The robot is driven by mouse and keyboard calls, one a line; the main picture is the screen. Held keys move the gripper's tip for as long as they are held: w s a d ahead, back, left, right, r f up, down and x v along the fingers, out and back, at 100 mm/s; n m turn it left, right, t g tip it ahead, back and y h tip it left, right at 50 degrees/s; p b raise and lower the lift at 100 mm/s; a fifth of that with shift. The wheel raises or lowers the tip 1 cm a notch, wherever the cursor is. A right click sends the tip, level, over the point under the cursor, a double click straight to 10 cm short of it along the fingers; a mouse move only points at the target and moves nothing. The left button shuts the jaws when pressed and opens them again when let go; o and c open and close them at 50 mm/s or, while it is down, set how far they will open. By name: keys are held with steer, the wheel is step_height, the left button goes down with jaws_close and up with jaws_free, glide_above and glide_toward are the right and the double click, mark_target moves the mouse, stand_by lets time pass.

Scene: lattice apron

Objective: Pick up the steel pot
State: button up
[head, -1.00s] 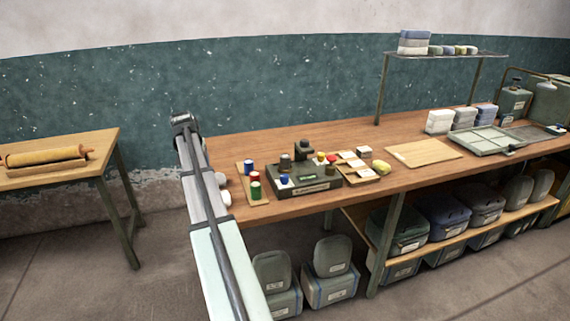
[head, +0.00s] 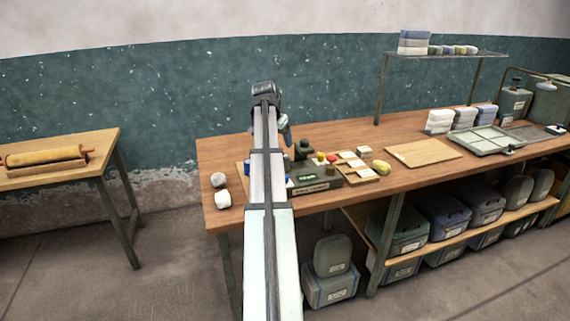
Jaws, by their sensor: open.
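My arm reaches up the middle of the head view and covers part of the bench. My gripper (head: 284,131) shows small and partly hidden at the right of the arm's far end, above the back of the bench and apart from the things on it; it is open. A dark tray-like box (head: 318,183) stands below and to the right of it, partly behind my arm. A dark fitting (head: 302,148) stands at its back. The small dark grey pot seen on the box's left earlier, perhaps the steel pot, is mostly or wholly hidden by my arm.
The wooden bench (head: 228,158) carries two white rounded items (head: 222,198) at its left end. Small blocks, a yellow item (head: 382,167) and a bare board (head: 424,153) lie to the right. A shelf (head: 440,52) stands above the back right. A rolling pin (head: 44,156) lies on another table.

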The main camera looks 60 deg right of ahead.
mark_target(285, 156)
steer(key=shift+x, duration=5.45)
steer(key=shift+c, duration=0.5)
steer(key=shift+r, duration=0.1)
steer(key=c, duration=1.2)
